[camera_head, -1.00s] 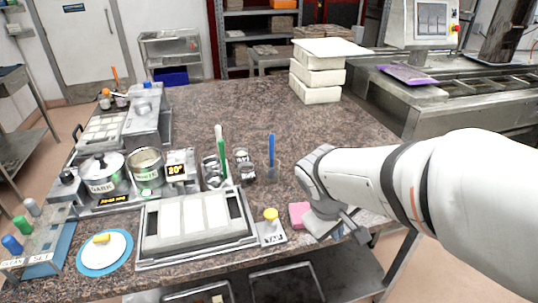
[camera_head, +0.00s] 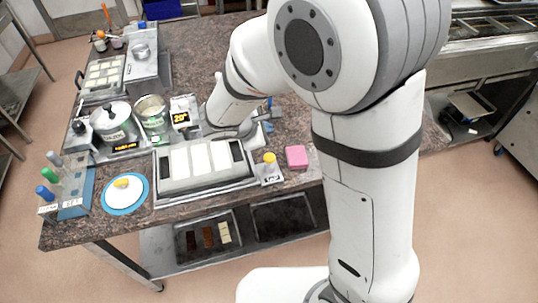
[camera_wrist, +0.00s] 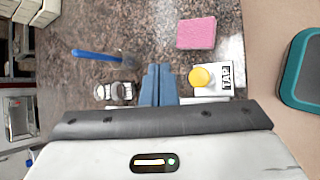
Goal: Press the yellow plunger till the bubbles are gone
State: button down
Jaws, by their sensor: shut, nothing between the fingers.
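A yellow round knob (camera_head: 269,157) stands on a small white block at the right end of the mould tray (camera_head: 205,188), which has pale and dark strips. In the wrist view the knob (camera_wrist: 200,77) sits beside a label reading TAP (camera_wrist: 226,75). My gripper (camera_wrist: 158,68) is shut and empty, its blue-grey fingers just left of the knob and apart from it. In the head view my gripper is behind the tray, its fingers mostly hidden. Bubbles cannot be made out.
A pink sponge (camera_head: 296,156) lies right of the knob. A blue-handled tool (camera_wrist: 95,56) and metal cups (camera_wrist: 120,91) are left of my fingers. Pots (camera_head: 113,121) and a 20° display (camera_head: 181,119) stand behind the tray. The counter's front edge is close.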

jog(key=b, duration=0.6)
send_over(270, 155)
jog(key=s+a, duration=0.1)
notch_tip(270, 155, down, 8)
jog(key=shift+s+r, duration=0.1)
jog(key=shift+s, duration=0.05)
jog(key=shift+f+b, duration=0.45)
jog(key=shift+b, duration=0.05)
jog(key=shift+f, duration=0.1)
dwell(1.0)
jog(key=shift+f+b, duration=0.35)
jog(key=shift+b, duration=0.25)
jog(key=shift+s+f+b, duration=0.1)
jog(key=shift+f+b, duration=0.8)
jog(key=shift+b, duration=0.05)
dwell(0.7)
jog(key=shift+r, duration=0.15)
jog(key=shift+r+p, duration=0.95)
jog(key=shift+r, duration=0.25)
jog(key=shift+r, duration=0.1)
jog(key=shift+r+p, duration=1.7)
jog(key=shift+r, duration=0.7)
